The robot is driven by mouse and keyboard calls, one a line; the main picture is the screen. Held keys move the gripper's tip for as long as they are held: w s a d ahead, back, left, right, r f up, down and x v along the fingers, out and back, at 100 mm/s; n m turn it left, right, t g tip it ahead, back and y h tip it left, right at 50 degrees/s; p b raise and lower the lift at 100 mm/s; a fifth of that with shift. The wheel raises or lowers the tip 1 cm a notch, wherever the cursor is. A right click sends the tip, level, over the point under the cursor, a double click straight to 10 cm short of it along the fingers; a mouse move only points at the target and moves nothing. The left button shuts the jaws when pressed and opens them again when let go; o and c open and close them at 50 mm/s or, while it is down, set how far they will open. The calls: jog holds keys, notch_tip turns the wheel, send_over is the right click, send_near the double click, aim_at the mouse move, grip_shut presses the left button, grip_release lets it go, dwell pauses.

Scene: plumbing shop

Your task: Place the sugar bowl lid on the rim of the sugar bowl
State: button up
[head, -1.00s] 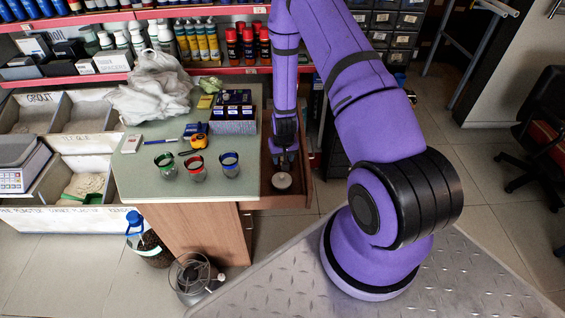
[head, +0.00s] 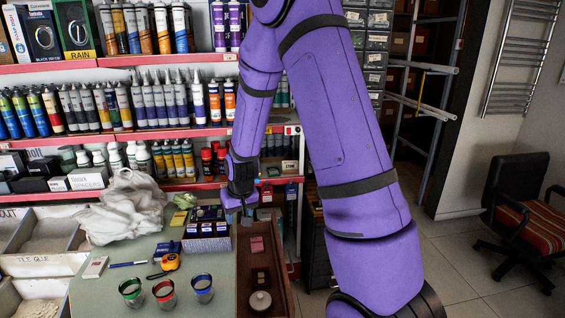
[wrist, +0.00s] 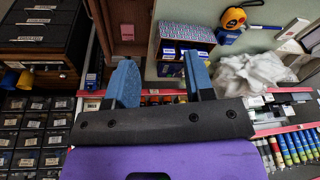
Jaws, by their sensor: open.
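A pale round piece with a small knob on top, which looks like the sugar bowl lid (head: 260,300), sits in the near end of the open brown drawer (head: 286,290). I cannot tell whether a bowl is under it, and I make out no separate sugar bowl. My gripper (head: 246,207) is above the far end of the drawer, well apart from the lid. In the wrist view my gripper (wrist: 162,82) has its two blue fingers spread, with nothing between them. The lid does not show in the wrist view.
Loaded shelves stand behind.

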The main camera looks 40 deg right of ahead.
jog(key=s+a+r, duration=0.2)
jog(key=s+r, duration=0.1)
jog(key=r, duration=0.3)
jog(key=s+a+r+n+t, duration=0.1)
jog(key=s+r, duration=0.3)
jog(key=r, duration=0.3)
jog(key=s+a+r, duration=0.2)
jog(key=s+r, duration=0.1)
jog(key=r, duration=0.3)
jog(key=s+a+r+n, duration=0.1)
jog(key=s+r, duration=0.3)
jog(key=s, duration=0.5)
jog(key=s+a+r+t, duration=0.1)
jog(key=s+a+r, duration=0.1)
jog(key=s+r, duration=0.3)
jog(key=s, duration=0.3)
jog(key=shift+s+r+n, duration=0.2)
jog(key=shift+s+n, duration=0.15)
jog(key=shift+n, duration=0.05)
jog(key=shift+d, duration=0.15)
